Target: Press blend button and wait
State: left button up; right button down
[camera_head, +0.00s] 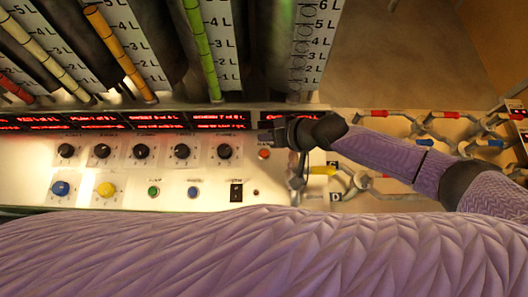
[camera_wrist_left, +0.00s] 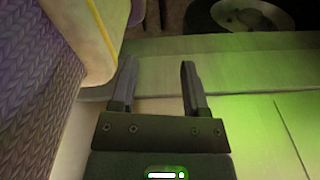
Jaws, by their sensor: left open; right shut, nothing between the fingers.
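A pale control panel (camera_head: 120,188) crosses the left half of the head view. It carries a blue button (camera_head: 60,188), a yellow button (camera_head: 106,189), a green button (camera_head: 154,191), a small blue button (camera_head: 194,192) and an orange-red button (camera_head: 264,153). I cannot read which is the blend button. My right gripper (camera_head: 266,135) is shut and empty, at the panel's right end, just above the orange-red button in the picture; contact cannot be told. My left gripper (camera_wrist_left: 157,82) is open and empty in the left wrist view, over a pale ledge, and is not seen in the head view.
Several black knobs (camera_head: 143,151) and a black switch (camera_head: 236,192) sit on the panel. Red-lettered displays (camera_head: 155,119) run above it, with coloured tubes and litre scales behind. Pipes with coloured handles (camera_head: 442,115) lie to the right. My purple body covers the bottom.

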aim_at(267, 155)
notch_tip(267, 155, down, 7)
jog(key=b, duration=0.6)
jog(key=shift+f, duration=0.15)
dwell(0.5)
dwell(0.3)
dwell(0.6)
